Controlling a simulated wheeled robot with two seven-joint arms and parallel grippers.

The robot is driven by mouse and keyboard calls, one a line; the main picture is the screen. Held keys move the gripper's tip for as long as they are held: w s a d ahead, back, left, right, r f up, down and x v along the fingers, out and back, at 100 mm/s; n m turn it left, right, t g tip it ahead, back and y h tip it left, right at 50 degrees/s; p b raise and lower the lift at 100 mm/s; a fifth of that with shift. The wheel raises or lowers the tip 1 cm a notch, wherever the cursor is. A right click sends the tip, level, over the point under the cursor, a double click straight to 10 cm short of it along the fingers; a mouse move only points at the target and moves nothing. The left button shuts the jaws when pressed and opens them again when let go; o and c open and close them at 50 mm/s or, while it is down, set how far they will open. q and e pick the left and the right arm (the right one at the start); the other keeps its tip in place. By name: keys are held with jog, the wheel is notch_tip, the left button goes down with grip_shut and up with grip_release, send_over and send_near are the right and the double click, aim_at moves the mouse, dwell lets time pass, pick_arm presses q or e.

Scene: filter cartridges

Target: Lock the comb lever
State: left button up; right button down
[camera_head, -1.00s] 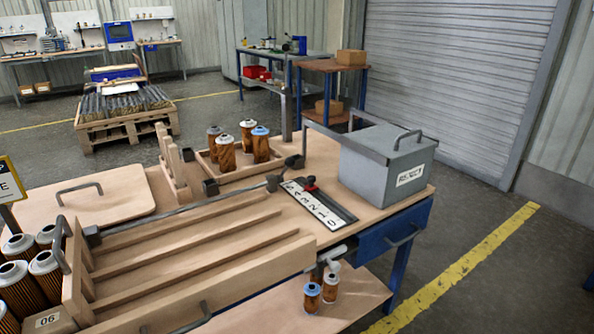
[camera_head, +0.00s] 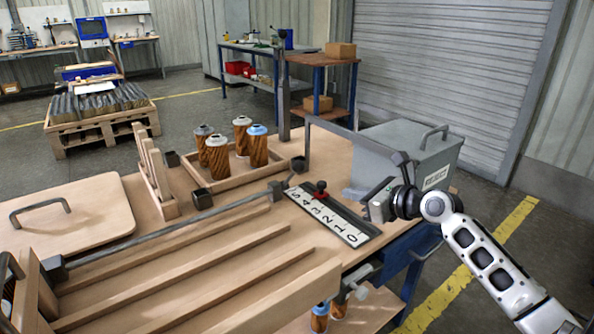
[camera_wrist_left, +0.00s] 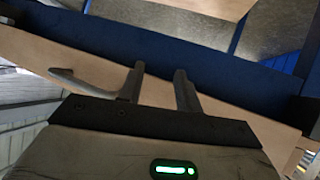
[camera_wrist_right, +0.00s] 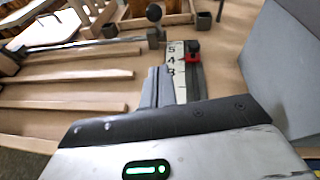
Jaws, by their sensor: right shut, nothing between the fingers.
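The comb lever appears to be the small dark arm with a round black knob (camera_head: 298,164) at the right end of a long grey rod (camera_head: 205,212); I cannot tell whether it is locked. The knob also shows at the top of the right wrist view (camera_wrist_right: 154,12). The rod runs along the back of the slotted wooden rack (camera_head: 180,262). My right gripper (camera_head: 378,203) is shut and empty, beside the numbered scale (camera_head: 330,214), right of the lever and apart from it. My left gripper (camera_wrist_left: 158,85) is open and empty, seen only in its wrist view.
A grey reject bin (camera_head: 400,150) with a raised handle stands close behind my right gripper. A wooden tray (camera_head: 240,176) holds several filter cartridges behind the lever. A wooden comb (camera_head: 153,165) stands left of it.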

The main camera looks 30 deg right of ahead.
pick_arm(q)
jog(key=shift+s+f+b, duration=0.45)
jog(key=shift+f+b, duration=0.1)
jog(key=shift+b, duration=0.55)
pick_arm(e)
jog(key=w+a, duration=0.2)
jog(key=w, duration=1)
jog(key=shift+a+f, duration=0.35)
jog(key=shift+a, duration=0.05)
jog(key=shift+w, duration=0.1)
jog(key=shift+r, duration=0.1)
